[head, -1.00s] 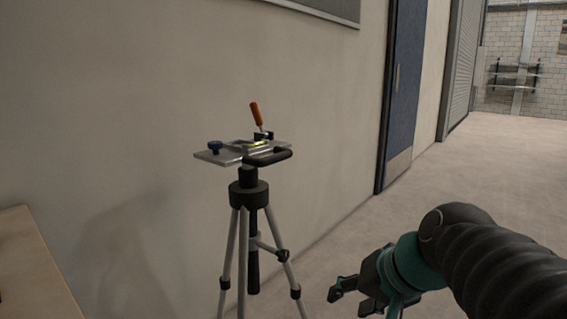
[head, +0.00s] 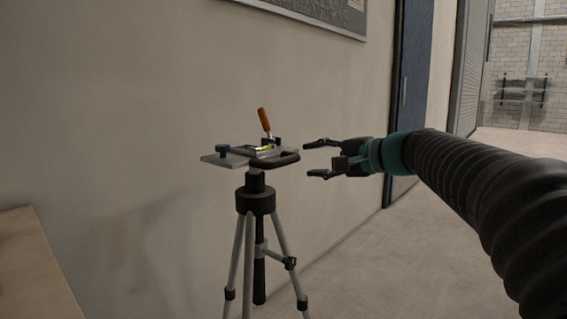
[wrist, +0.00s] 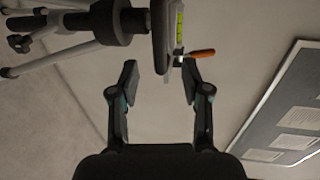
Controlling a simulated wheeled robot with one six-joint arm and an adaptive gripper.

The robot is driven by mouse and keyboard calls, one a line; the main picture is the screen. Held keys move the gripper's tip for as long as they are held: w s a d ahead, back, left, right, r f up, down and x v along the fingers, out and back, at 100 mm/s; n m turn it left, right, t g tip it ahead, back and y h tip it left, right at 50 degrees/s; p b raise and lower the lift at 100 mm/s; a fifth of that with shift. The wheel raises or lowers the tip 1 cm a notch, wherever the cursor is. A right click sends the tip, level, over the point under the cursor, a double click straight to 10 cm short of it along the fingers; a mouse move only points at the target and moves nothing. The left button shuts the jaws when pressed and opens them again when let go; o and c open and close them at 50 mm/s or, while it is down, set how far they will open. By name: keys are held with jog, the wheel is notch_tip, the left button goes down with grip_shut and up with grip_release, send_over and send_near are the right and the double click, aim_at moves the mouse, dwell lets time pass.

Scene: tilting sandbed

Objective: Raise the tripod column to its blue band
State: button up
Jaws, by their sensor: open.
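The tripod (head: 256,200) stands by the wall with its legs spread, a short bit of its column (head: 256,183) showing between the black collar and the head plate. No blue band can be made out. The head carries a flat grey plate (head: 222,160), a yellow-green level vial (head: 265,147), an orange-handled lever (head: 264,121) and a black handle (head: 275,161). My gripper (head: 312,159) is open and empty, just right of the black handle and apart from it. In the wrist view the tripod head, with the black handle (wrist: 159,40), lies beyond and between the open fingers.
A wooden table top (head: 35,265) is at the lower left. The wall runs close behind the tripod, with a framed board (head: 320,12) above. A blue door (head: 412,90) is further right. The floor to the right is clear.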

aim_at(287, 161)
jog(key=x, duration=0.9)
jog(key=shift+w+a+f, duration=0.1)
jog(key=shift+w+a, duration=0.1)
jog(key=shift+a, duration=0.05)
